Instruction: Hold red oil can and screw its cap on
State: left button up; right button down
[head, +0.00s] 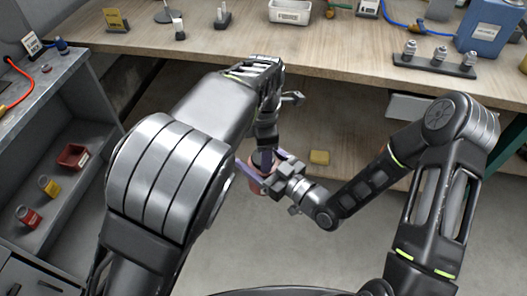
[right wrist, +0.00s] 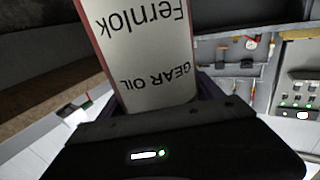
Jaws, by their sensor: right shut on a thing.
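A red oil can with a pale label reading "Fernlok GEAR OIL" (right wrist: 150,55) fills the upper middle of the right wrist view, its lettering upside down. In the head view only a small reddish part of the can (head: 256,184) shows, below the bench's front edge. My right gripper (head: 264,168) is shut on the can, with its purple fingers at the can's sides. My left arm reaches over and its hand (head: 266,138) points down just above the can. Its fingertips are hidden, so I cannot tell their opening. I cannot make out the cap.
A grey shelf at left holds a red bin (head: 73,156) and small cans.

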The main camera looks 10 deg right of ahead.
pick_arm(q)
jog(key=shift+c, duration=1.2)
jog(key=m, duration=0.3)
jog(key=o, duration=1.5)
jog(key=shift+r, duration=2.25)
jog(key=shift+r+n, duration=1.5)
jog(key=shift+r, duration=0.25)
jog(key=shift+c, duration=0.3)
jog(key=shift+f, duration=0.1)
